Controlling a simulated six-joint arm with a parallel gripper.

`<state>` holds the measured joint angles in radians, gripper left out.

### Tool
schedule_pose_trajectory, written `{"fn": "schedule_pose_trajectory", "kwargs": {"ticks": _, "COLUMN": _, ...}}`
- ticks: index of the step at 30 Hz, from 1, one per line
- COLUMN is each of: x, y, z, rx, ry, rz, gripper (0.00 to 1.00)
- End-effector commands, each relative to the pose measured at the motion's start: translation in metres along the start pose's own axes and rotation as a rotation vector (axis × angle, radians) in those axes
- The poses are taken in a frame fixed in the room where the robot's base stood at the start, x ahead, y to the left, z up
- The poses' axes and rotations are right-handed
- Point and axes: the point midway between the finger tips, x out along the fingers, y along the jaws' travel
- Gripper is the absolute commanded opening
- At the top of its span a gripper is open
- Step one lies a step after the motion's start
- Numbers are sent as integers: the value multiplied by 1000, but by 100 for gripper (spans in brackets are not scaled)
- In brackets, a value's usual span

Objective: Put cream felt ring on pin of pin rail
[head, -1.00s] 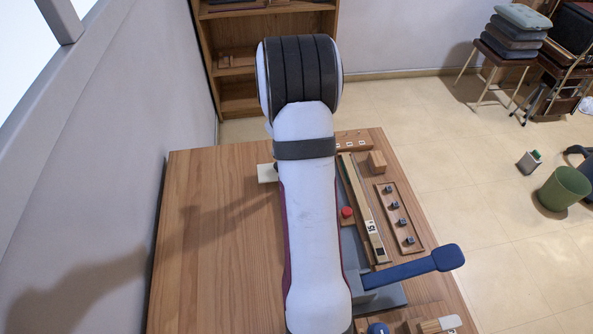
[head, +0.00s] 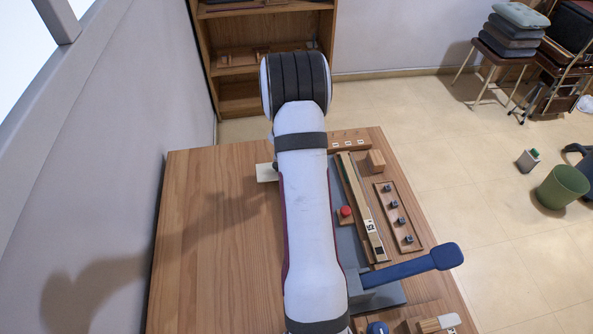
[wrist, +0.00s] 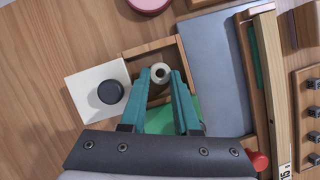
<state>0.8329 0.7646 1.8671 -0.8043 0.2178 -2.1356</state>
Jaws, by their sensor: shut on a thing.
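My gripper (wrist: 161,76) has teal fingers and shows in the wrist view. It is shut on the cream felt ring (wrist: 160,70), a small pale ring with a dark hole between the fingertips. The ring is over a small wooden tray (wrist: 129,52); I cannot tell whether it touches the tray. In the head view my arm hides the gripper and the ring. A wooden rail with several small dark pieces (head: 418,239) lies at the right of the table and partly shows in the wrist view (wrist: 302,135). I cannot tell for certain whether it is the pin rail.
A white block with a dark round knob (wrist: 110,92) stands left of the tray. A long wooden key piece marked 15 (head: 362,205) and a red button (head: 346,211) are right of my arm. A blue lever (head: 410,265) sticks out over the right edge. The table's left side is clear.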

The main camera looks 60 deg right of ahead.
Motion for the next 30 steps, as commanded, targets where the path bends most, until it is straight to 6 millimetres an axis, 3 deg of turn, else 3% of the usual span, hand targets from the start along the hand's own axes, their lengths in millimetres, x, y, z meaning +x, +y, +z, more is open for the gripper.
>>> {"fn": "schedule_pose_trajectory", "kwargs": {"ticks": 4, "x": -10, "y": 0, "z": 5, "rx": 2, "ry": -4, "rz": -1, "gripper": 0}}
{"fn": "schedule_pose_trajectory", "kwargs": {"ticks": 12, "x": -74, "y": 0, "z": 32, "rx": 3, "ry": -5, "rz": 2, "gripper": 0}}
{"fn": "schedule_pose_trajectory", "kwargs": {"ticks": 15, "x": -85, "y": -1, "z": 42, "rx": 9, "ry": -4, "rz": -4, "gripper": 0}}
{"fn": "schedule_pose_trajectory", "kwargs": {"ticks": 20, "x": -71, "y": -12, "z": 84, "rx": 80, "ry": -3, "rz": -43, "gripper": 0}}
{"fn": "schedule_pose_trajectory", "kwargs": {"ticks": 24, "x": -44, "y": -33, "z": 131, "rx": 187, "ry": -1, "rz": -93, "gripper": 0}}
{"fn": "schedule_pose_trajectory", "kwargs": {"ticks": 30, "x": -16, "y": -66, "z": 172, "rx": 324, "ry": 2, "rz": -143, "gripper": 0}}
